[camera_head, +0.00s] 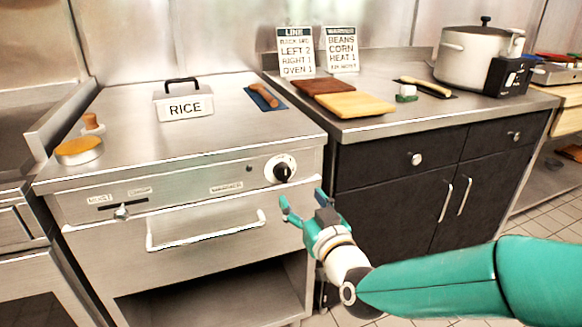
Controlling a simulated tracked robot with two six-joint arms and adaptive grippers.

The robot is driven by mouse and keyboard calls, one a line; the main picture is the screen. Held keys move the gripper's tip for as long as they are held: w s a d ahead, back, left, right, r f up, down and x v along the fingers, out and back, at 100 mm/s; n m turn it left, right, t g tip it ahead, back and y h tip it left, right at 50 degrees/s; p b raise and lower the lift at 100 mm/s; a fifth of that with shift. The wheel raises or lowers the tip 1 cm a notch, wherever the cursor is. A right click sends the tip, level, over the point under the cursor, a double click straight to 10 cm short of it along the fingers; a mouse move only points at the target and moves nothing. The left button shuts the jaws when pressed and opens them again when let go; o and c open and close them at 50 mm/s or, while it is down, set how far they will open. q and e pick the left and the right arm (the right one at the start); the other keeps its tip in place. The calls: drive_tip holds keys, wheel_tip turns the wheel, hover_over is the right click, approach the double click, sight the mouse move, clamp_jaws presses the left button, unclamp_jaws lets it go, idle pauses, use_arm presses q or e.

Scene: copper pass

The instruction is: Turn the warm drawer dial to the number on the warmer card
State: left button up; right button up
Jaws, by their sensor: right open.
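The warm drawer dial (281,169) is a black knob on a round white plate, at the right end of the steel warmer's front panel. Its pointer and numbers are too small to read. The drawer (190,243) below it is shut. One card (344,51) on the back counter reads BEANS, CORN, HEAT 1, with a blurred line below. My right gripper (303,203) is open and empty, just below and slightly right of the dial, apart from it. My left gripper is not in view.
A second card (296,52) reads LEFT 2, RIGHT 1, OVEN 1. The drawer handle (206,232) juts out left of my right gripper. A slider lever (121,212) is farther left. Dark cabinets (420,170) are right.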

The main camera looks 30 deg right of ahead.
sight(287, 177)
drive_tip(key=x, duration=1)
drive_tip(key=shift+f, duration=0.2)
drive_tip(key=shift+s+a, duration=0.1)
drive_tip(key=shift+c, duration=0.2)
drive_tip(key=c, duration=1.1)
drive_tip(key=shift+o, duration=0.3)
drive_tip(key=shift+d+r, duration=0.1)
drive_tip(key=shift+d, duration=0.4)
drive_tip(key=shift+a, duration=0.3)
drive_tip(key=shift+c, duration=0.4)
drive_tip(key=m+b, duration=0.1)
drive_tip(key=b, duration=0.2)
drive_tip(key=shift+a+m, duration=0.1)
drive_tip(key=shift+m, duration=0.3)
drive_tip(key=m+b, duration=0.4)
drive_tip(key=shift+m+b, duration=1.75)
drive_tip(key=shift+m, duration=0.25)
